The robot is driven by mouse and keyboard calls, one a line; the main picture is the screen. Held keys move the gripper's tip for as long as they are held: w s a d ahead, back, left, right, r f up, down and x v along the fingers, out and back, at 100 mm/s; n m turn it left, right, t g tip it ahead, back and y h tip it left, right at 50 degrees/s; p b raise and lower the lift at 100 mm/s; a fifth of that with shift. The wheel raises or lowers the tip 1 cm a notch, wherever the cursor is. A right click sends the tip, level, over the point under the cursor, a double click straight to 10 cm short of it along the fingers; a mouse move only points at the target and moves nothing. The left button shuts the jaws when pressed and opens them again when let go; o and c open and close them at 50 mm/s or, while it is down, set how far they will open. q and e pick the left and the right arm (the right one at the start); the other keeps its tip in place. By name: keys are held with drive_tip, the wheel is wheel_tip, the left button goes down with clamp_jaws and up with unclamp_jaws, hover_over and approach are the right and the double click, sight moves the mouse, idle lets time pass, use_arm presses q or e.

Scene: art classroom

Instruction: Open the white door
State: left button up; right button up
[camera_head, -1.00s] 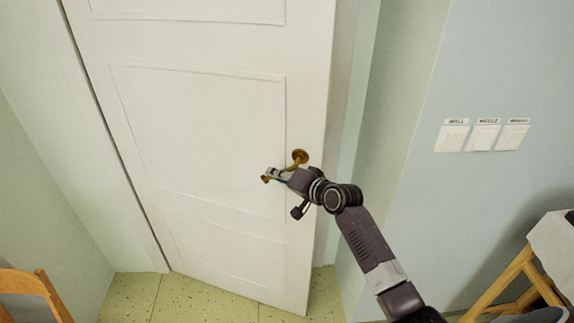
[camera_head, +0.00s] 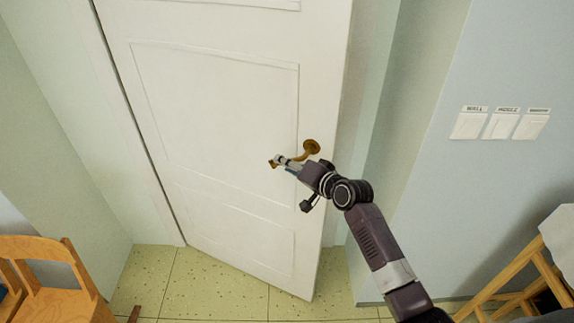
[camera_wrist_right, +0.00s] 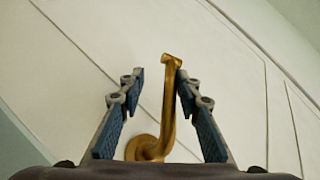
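The white door (camera_head: 220,105) stands ajar in the head view, its right edge swung out from the frame and floor showing beyond it. Its brass lever handle (camera_head: 311,147) is near that edge. My right gripper (camera_head: 280,161) is at the lever. In the right wrist view the lever (camera_wrist_right: 169,105) runs between the two open fingers (camera_wrist_right: 162,82). The right-hand finger is close to the lever or touching it. A gap shows between the lever and the left-hand finger. My left gripper is not in view.
A wooden chair (camera_head: 62,290) stands at the lower left. A wooden-legged table or easel (camera_head: 540,265) is at the lower right. Several white switches (camera_head: 502,125) are on the blue wall at the right. Speckled floor tiles (camera_head: 215,290) are clear before the door.

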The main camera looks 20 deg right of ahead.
drive_tip(key=shift+s, duration=0.35)
drive_tip(key=v, duration=1.1)
drive_tip(key=shift+s+r, duration=0.15)
drive_tip(key=shift+r, duration=0.05)
drive_tip(key=shift+d, duration=0.1)
